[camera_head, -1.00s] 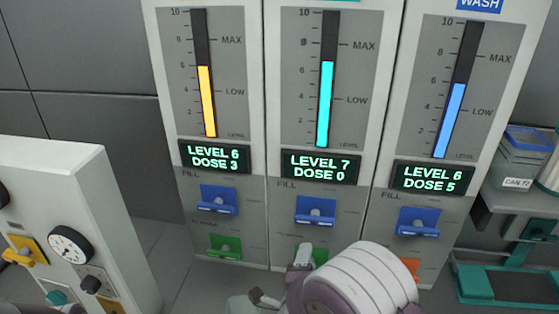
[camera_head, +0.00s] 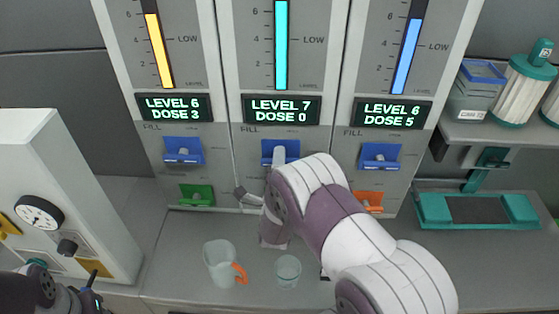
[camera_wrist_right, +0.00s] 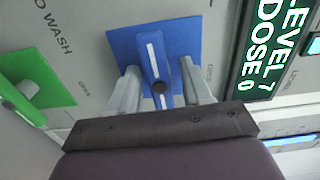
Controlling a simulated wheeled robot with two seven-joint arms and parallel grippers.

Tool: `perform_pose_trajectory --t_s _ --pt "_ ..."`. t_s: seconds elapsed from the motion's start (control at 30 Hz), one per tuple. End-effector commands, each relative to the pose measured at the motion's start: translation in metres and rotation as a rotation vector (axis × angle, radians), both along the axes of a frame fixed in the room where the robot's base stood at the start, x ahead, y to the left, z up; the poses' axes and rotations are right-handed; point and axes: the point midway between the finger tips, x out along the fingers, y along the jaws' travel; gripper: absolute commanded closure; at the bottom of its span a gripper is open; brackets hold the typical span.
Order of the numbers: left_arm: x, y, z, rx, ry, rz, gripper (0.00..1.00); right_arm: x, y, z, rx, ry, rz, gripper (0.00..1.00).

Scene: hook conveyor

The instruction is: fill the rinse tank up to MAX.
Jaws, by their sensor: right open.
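The middle column has a cyan level bar (camera_head: 281,45) and a display (camera_head: 281,109) reading LEVEL 7, DOSE 0. Its nameplate and MAX mark are out of view now, so I cannot read which tank it is. Under FILL is its blue lever (camera_head: 267,154), partly hidden by my right gripper (camera_head: 279,156). In the right wrist view the blue lever (camera_wrist_right: 154,58) stands between the open fingers of my right gripper (camera_wrist_right: 161,86), one on each side. My left gripper (camera_head: 88,297) is at the lower left edge, its jaws unclear.
Green (camera_head: 197,195) and orange (camera_head: 368,201) levers sit below. A jug (camera_head: 220,264) and a cup (camera_head: 288,271) stand on the counter. A gauge cabinet (camera_head: 90,190) is at left.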

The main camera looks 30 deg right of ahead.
Motion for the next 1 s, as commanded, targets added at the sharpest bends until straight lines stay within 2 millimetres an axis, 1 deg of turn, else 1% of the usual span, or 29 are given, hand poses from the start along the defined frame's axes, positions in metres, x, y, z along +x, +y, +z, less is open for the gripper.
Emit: perform_pose_trajectory --t_s 0.23,0.27,0.3,0.4,0.73,1.0 --pt "0.000 0.000 0.000 0.000 0.000 0.000 0.51 0.001 -0.001 0.000 0.000 0.000 0.000 0.51" --pt "0.000 0.000 0.000 0.000 0.000 0.000 0.51 0.001 -0.001 0.000 0.000 0.000 0.000 0.58" --pt "0.000 0.000 0.000 0.000 0.000 0.000 0.51 0.001 0.000 0.000 0.000 0.000 0.000 0.71" --pt "0.000 0.000 0.000 0.000 0.000 0.000 0.51 0.001 0.000 0.000 0.000 0.000 0.000 1.00" --pt "0.000 0.000 -0.002 0.000 0.000 0.000 0.51 0.001 0.000 -0.001 -0.028 0.020 0.001 1.00" --pt "0.000 0.000 -0.010 0.000 0.000 0.000 0.51 0.001 0.000 -0.003 -0.166 0.105 0.001 1.00"
